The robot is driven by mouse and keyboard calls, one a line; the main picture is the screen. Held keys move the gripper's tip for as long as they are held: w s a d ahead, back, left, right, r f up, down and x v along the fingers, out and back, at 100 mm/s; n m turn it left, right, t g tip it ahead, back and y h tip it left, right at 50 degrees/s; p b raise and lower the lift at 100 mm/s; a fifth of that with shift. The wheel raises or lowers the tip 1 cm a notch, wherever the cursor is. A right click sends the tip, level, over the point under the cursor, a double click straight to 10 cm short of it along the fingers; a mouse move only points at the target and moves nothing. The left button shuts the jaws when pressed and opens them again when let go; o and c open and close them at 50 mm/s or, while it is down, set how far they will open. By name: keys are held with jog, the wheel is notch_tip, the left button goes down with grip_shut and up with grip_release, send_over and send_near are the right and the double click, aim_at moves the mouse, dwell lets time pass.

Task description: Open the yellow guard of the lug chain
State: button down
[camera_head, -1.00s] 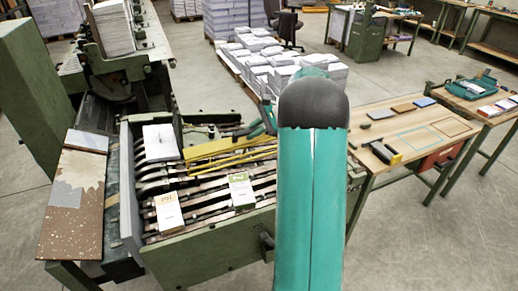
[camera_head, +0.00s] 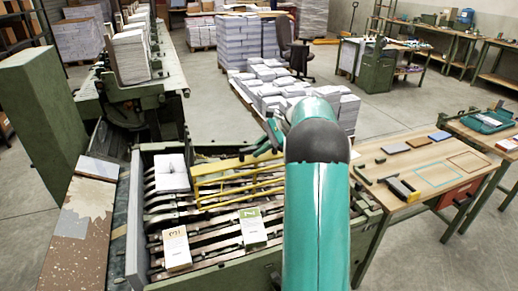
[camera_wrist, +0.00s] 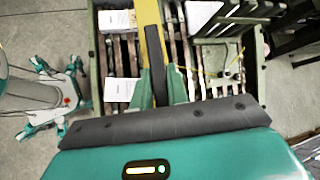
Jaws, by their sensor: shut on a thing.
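The yellow guard (camera_head: 236,164) is an open frame of thin bars over the lug chain (camera_head: 205,223). It is tilted up rather than flat, with gaps between its bars. In the wrist view a yellow bar of the guard (camera_wrist: 147,12) runs up from between the fingers. My gripper (camera_wrist: 158,80) is shut on the guard there. In the head view my teal arm covers the guard's right end, and the fingertips are hard to make out. The chain is a row of dark slats in a green machine bed.
Paper stacks (camera_head: 268,92) stand behind.

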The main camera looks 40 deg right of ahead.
jog(key=shift+s+f, duration=0.1)
jog(key=c, duration=1.4)
grip_release()
jog(key=v, duration=1.4)
jog(key=shift+a, duration=0.1)
